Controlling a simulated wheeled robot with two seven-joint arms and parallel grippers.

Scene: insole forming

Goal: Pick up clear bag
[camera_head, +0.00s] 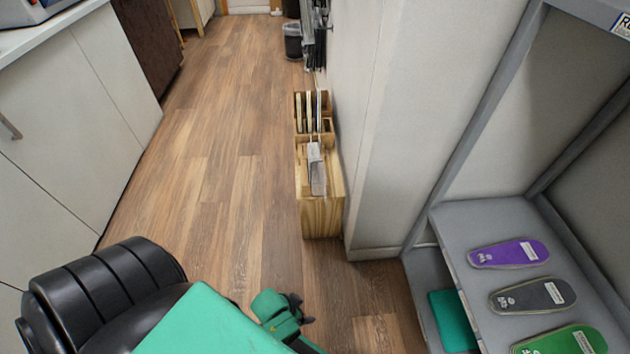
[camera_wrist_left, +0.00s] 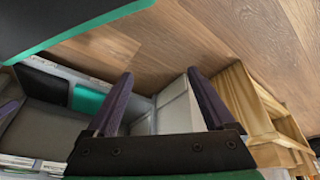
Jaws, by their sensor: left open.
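A pale, partly see-through packet (camera_head: 317,170), which looks like the clear bag, lies on top of a wooden box (camera_head: 320,218) against the wall. I cannot tell its exact outline. My left gripper (camera_head: 302,310) is low in the head view, nearer to me than the box and apart from it. In the left wrist view my left gripper (camera_wrist_left: 160,85) has its two dark fingers spread with nothing between them. The wooden box (camera_wrist_left: 268,125) shows there at the right, but I cannot make out the bag. My right gripper is not in view.
A grey shelf (camera_head: 475,218) at the right holds purple (camera_head: 508,253), grey (camera_head: 532,295) and green (camera_head: 562,341) insoles. The wall (camera_head: 372,130) stands right beside the box. White cabinets (camera_head: 70,150) line the left. The wooden floor (camera_head: 215,150) between is clear.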

